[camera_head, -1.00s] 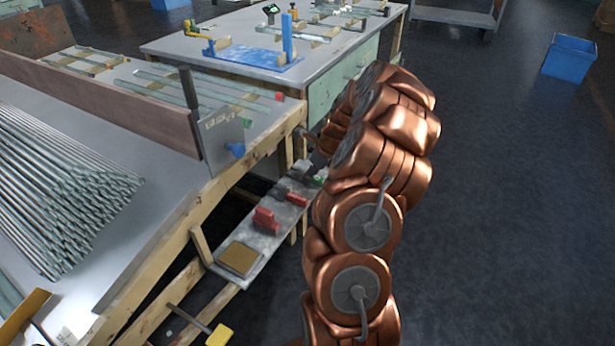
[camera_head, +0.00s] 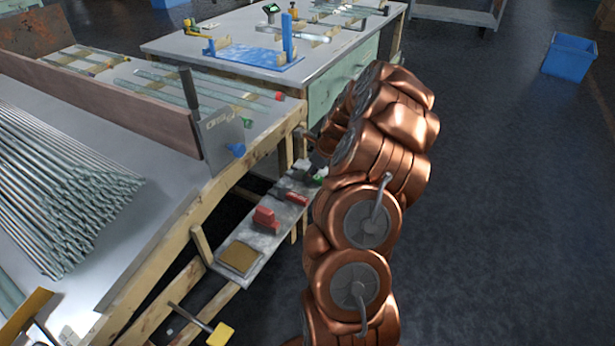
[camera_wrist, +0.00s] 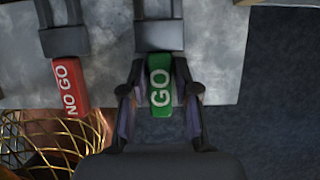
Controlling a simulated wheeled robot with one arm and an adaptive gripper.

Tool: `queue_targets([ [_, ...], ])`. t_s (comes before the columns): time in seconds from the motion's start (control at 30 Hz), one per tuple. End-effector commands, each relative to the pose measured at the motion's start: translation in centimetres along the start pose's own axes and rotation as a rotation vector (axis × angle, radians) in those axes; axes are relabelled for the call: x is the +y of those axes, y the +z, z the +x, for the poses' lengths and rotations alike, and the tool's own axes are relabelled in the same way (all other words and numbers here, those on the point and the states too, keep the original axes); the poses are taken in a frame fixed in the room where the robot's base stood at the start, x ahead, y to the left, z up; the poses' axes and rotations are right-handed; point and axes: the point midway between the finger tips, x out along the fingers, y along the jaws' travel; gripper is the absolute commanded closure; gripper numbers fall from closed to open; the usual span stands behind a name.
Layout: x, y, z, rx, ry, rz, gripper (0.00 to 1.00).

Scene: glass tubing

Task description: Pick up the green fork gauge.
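The green fork gauge (camera_wrist: 160,88) has a green handle marked GO and a dark grey fork end. It lies on the grey shelf, its handle pointing toward my gripper in the wrist view. My gripper (camera_wrist: 160,72) has one finger on each side of the green handle. The fingers look open, with a narrow gap at least on the left; contact on the right is unclear. In the head view, a bit of the green gauge (camera_head: 321,179) shows beside my arm, which hides most of my gripper.
A red NO GO gauge (camera_wrist: 69,85) lies to the left of the green one. The narrow shelf (camera_head: 268,242) also holds a red block (camera_head: 265,217) and a brown pad (camera_head: 240,257). The workbench (camera_head: 160,195) stands beside it. Open floor lies to the right.

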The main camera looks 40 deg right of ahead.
Motion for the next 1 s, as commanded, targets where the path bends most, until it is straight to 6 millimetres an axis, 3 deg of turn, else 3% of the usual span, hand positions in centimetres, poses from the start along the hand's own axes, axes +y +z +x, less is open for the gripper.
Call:
queue_targets([
  [0.23, 0.0, -0.1, 0.1, 0.001, 0.000, 0.000, 1.00],
  [0.83, 0.0, 0.0, 0.0, 0.000, 0.000, 0.000, 1.00],
  [1.0, -0.1, 1.2, -2.9, 0.001, -0.002, -0.002, 1.00],
])
